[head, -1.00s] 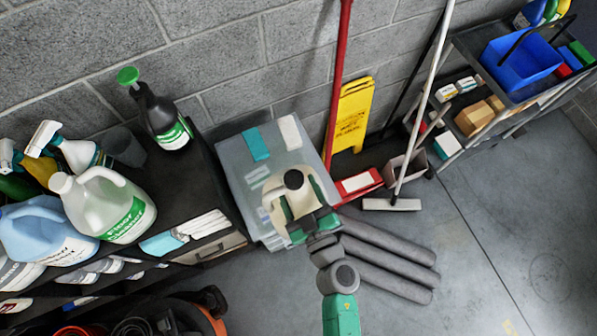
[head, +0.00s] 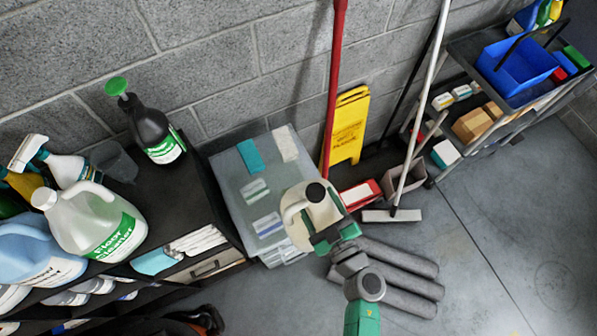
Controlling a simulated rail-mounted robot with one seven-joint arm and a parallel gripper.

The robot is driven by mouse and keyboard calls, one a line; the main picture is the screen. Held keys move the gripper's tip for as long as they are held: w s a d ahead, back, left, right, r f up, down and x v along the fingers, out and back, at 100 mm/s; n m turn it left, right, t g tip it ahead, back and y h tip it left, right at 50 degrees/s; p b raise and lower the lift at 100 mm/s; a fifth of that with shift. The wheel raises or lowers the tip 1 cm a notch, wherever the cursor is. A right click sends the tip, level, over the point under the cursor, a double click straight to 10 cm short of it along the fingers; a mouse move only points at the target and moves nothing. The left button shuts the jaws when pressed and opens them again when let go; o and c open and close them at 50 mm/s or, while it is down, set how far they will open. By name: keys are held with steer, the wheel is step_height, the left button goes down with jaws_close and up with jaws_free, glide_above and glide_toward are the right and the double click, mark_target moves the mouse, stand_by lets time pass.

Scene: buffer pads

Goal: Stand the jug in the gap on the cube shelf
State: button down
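A cream jug (head: 318,206) with a dark cap and a handle on its left hangs in the air over the right side of a clear plastic tub. My gripper (head: 328,236) is closed around its near side, and the fingertips are partly hidden. The dark cube shelf (head: 190,207) is at the left, apart from the jug. Its top bears a white floor cleaner jug (head: 92,222), a blue-white jug (head: 38,245) and a black spray bottle (head: 152,128) with a green top. Bare top shows between the floor cleaner and the black bottle.
The lidded clear tub (head: 228,172) stands against the shelf's right side. A red pole (head: 335,80), a yellow floor sign (head: 348,125) and a white-handled broom (head: 420,110) lean by the wall. Grey rolls (head: 405,270) lie on the floor. A cart (head: 470,75) is at upper right; floor at lower right is clear.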

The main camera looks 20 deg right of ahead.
steer(key=w+d+f+b, duration=0.1)
steer(key=w+f+b, duration=0.2)
steer(key=w, duration=1)
steer(key=shift+w+f, duration=0.2)
steer(key=shift+f, duration=0.4)
steer(key=shift+f+b, duration=0.15)
steer(key=shift+b, duration=0.15)
steer(key=shift+c, duration=1.5)
jaws_free()
steer(key=shift+f, duration=0.1)
